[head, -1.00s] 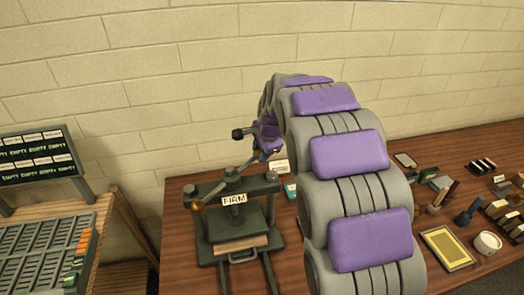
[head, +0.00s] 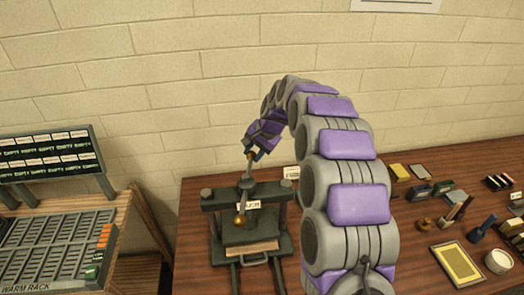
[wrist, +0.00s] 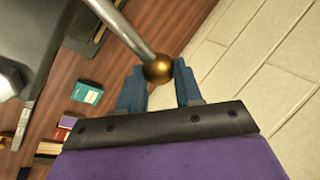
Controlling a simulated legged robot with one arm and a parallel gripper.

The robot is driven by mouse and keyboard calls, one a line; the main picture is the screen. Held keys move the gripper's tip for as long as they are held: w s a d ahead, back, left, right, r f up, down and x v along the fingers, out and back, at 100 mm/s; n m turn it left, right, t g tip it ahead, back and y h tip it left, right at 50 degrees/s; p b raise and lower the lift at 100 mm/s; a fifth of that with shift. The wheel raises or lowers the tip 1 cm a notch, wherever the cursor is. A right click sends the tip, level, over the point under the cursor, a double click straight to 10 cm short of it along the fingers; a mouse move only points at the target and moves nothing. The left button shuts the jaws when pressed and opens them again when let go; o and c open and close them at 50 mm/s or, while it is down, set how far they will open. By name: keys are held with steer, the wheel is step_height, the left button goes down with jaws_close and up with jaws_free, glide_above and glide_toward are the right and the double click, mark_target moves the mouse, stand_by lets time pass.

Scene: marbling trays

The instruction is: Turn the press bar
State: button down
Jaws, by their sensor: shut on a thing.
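The press (head: 275,188) is a dark metal frame on the wooden table, with the press bar (head: 246,187) across its top. The bar has a brass ball at each end. The near ball (head: 240,220) hangs over the front of the press, in front of the white label. My gripper (head: 251,154) is at the bar's far end, behind the press. In the wrist view its blue fingers (wrist: 160,74) are shut on the brass ball (wrist: 158,67), with the grey rod running up and left from it.
A wooden board (head: 250,248) lies in the press. The warm rack (head: 50,245) and a dark sign panel (head: 50,155) stand at left. A yellow framed tray (head: 456,264), a white bowl (head: 499,261) and several small tools lie on the right. The pale wall is behind.

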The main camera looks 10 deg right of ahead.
steer(key=shift+a+f+n, duration=0.2)
steer(key=shift+a+n, duration=0.1)
steer(key=shift+a, duration=0.2)
steer(key=shift+s, duration=0.1)
steer(key=c, duration=0.9)
jaws_free()
steer(key=shift+s+r, duration=0.15)
steer(key=shift+o, duration=0.7)
steer(key=w+p+v, duration=0.1)
steer(key=p+v, duration=0.1)
steer(key=v, duration=1.5)
steer(key=shift+o, duration=0.2)
steer(key=shift+s+d+r, duration=0.1)
